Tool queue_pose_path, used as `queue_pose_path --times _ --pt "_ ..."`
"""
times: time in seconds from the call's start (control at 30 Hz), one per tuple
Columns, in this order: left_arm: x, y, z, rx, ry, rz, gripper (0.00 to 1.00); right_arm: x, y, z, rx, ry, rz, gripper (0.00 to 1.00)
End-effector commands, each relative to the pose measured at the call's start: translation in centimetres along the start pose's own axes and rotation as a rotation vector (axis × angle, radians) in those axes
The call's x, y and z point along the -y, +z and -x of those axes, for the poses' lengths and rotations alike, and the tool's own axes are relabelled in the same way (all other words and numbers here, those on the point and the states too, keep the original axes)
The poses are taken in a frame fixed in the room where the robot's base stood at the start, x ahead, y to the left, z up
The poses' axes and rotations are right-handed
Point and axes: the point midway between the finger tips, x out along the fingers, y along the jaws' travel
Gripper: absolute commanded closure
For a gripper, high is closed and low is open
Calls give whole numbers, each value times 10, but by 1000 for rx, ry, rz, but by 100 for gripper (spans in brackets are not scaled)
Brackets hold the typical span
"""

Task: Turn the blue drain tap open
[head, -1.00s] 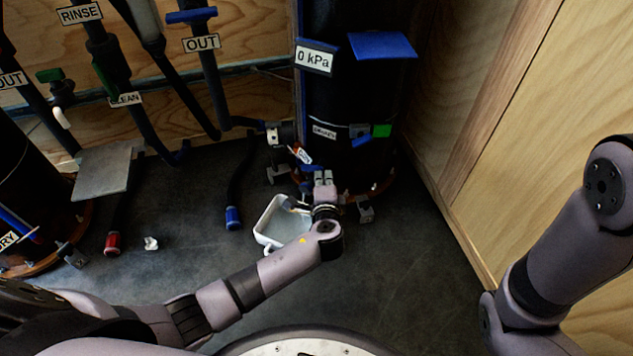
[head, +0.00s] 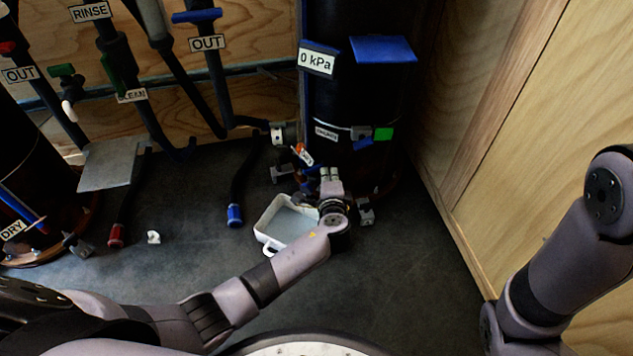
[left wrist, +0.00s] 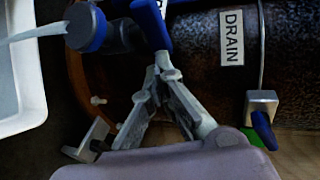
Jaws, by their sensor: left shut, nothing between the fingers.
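The blue drain tap (left wrist: 151,24) is on the dark tank (left wrist: 205,60), beside a DRAIN label (left wrist: 232,38). Its lever ends at my left fingertips in the left wrist view. A pale stream runs from the round blue spout (left wrist: 86,27) towards the white tray (left wrist: 18,90). My left gripper (left wrist: 161,66) is shut and empty, with its tips at the lever's end; I cannot tell if they touch. In the head view the left gripper (head: 329,173) is low at the tank's front, above and right of the tray (head: 266,240). My right gripper is out of view.
A small blue-handled valve (left wrist: 262,128) is on the tank's right in the wrist view. A blue-ended hose (head: 235,215) and a red-ended hose (head: 116,234) hang left of the tray. A wooden wall (head: 540,130) closes the right side.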

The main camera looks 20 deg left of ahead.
Motion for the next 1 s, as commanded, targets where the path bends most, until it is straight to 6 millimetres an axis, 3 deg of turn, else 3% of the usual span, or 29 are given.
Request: queue_pose_path --times 1.0 --pt "10 -6 -30 1 0 0 100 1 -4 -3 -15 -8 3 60"
